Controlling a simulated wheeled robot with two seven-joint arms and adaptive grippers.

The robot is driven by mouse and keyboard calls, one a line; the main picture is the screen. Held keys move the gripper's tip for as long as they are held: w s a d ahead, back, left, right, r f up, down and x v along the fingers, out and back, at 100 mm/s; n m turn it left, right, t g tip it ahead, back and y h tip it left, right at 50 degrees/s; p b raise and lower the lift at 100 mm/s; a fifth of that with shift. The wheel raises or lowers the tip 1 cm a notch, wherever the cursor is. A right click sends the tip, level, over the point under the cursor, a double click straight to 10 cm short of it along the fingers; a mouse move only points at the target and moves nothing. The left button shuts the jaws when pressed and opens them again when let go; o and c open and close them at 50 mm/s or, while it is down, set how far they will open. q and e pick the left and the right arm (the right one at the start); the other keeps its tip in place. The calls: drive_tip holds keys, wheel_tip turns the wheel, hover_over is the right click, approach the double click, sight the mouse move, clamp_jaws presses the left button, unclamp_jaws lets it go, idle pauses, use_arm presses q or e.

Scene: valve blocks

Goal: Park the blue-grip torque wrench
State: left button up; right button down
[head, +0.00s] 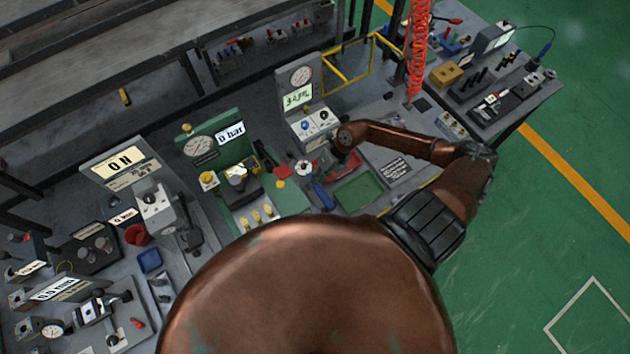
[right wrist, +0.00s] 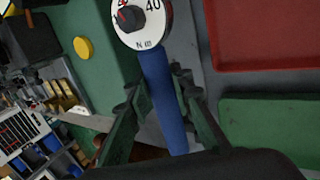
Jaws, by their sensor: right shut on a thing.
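The torque wrench has a blue grip (head: 321,195) and a round white dial head (head: 306,168). It is at the middle of the bench, left of a green tray. In the right wrist view, the blue grip (right wrist: 165,95) runs down from the dial (right wrist: 140,20), marked 40 and N m. My right gripper (head: 329,174) reaches in from the right. In the right wrist view, its dark green fingers (right wrist: 160,92) lie on both sides of the grip, shut on it. The grip's lower end is hidden by the gripper. I cannot tell whether the wrench touches the bench. My left gripper is out of view.
A red tray (right wrist: 275,35) and a green tray (head: 358,193) lie beside the wrench. A green pressure panel (head: 235,148) stands to its left, a grey gauge unit (head: 300,100) behind. A red coiled hose (head: 418,50) hangs at the back right. Part of my body covers the front middle.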

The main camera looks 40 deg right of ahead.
drive_tip(key=shift+f+b, duration=0.55)
drive_tip(key=shift+f, duration=0.3)
drive_tip(key=c, duration=1.6)
unclamp_jaws()
drive_tip(key=v, duration=1.2)
